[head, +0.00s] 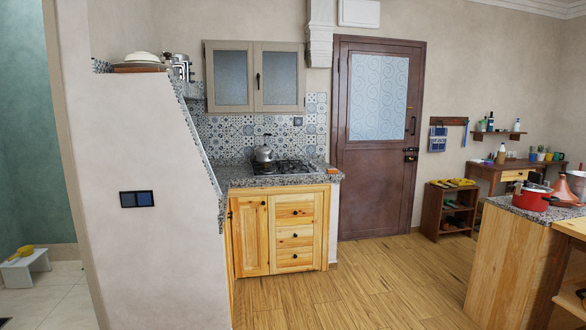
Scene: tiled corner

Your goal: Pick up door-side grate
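A gas hob (280,169) with dark grates is set in the speckled counter beside the brown door (378,137). The door-side grate (294,166) is on the right part of the hob; it is small and far off, and its edges are hard to tell from the rest of the hob. A silver kettle (264,153) stands at the left of the hob, beside that grate. My gripper is not in view.
Below the counter is a wooden cabinet (294,236) with drawers. A sloping wall (140,220) bounds it on the left. A counter (503,259) with a red pot (532,198) stands at right. The wooden floor (350,280) between is clear.

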